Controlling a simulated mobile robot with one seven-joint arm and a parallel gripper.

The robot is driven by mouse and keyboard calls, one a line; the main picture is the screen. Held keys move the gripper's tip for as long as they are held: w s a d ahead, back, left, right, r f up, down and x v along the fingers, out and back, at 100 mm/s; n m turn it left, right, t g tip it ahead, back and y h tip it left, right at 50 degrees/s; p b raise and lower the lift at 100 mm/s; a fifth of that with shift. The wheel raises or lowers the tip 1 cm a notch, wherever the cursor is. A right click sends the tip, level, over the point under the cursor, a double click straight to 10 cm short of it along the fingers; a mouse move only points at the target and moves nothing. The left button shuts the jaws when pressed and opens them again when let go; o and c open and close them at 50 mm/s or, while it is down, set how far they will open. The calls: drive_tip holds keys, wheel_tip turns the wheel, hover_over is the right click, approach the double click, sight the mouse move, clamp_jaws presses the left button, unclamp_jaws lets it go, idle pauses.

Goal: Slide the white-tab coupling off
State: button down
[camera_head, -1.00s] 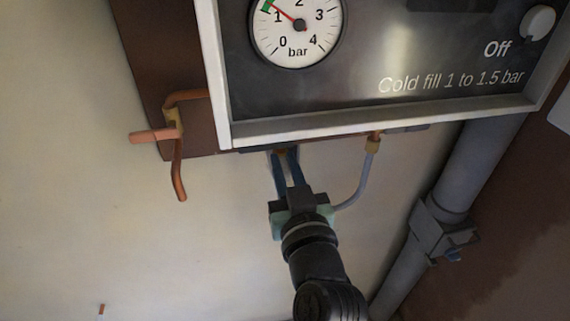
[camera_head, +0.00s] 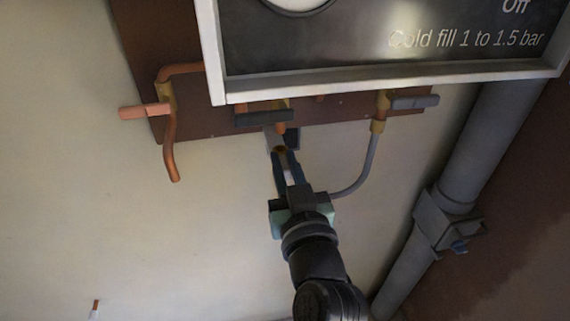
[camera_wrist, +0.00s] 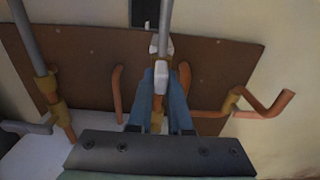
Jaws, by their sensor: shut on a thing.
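The coupling (camera_wrist: 160,80) shows as a white-tabbed piece between my blue fingers in the wrist view, at the end of a grey hose (camera_wrist: 166,18). A white clip-like part (camera_wrist: 158,46) sits on the hose just above it. My gripper (camera_wrist: 165,75) is shut on the coupling; it also shows in the head view (camera_head: 281,152), below the middle valve. That valve has a dark grey lever (camera_head: 264,118) and a copper stub (camera_head: 281,128) just above my fingertips. The fingers hide much of the coupling, and I cannot tell whether it still touches the stub.
A boiler panel (camera_head: 400,85) hangs close above. A copper pipe with a handle (camera_head: 146,110) is at left. A right valve (camera_head: 379,122) carries the grey hose (camera_head: 368,165) towards my gripper. A thick grey pipe (camera_head: 480,150) stands right.

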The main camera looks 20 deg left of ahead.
drive_tip(key=shift+f, duration=0.3)
drive_tip(key=c, duration=0.8)
unclamp_jaws()
drive_tip(key=shift+c, duration=0.2)
drive_tip(key=shift+s+d+r, duration=0.1)
drive_tip(key=b+v, duration=0.3)
drive_tip(key=v, duration=0.9)
drive_tip(key=shift+s+d+b, duration=0.2)
drive_tip(key=shift+s+b, duration=0.1)
drive_tip(key=shift+b, duration=0.05)
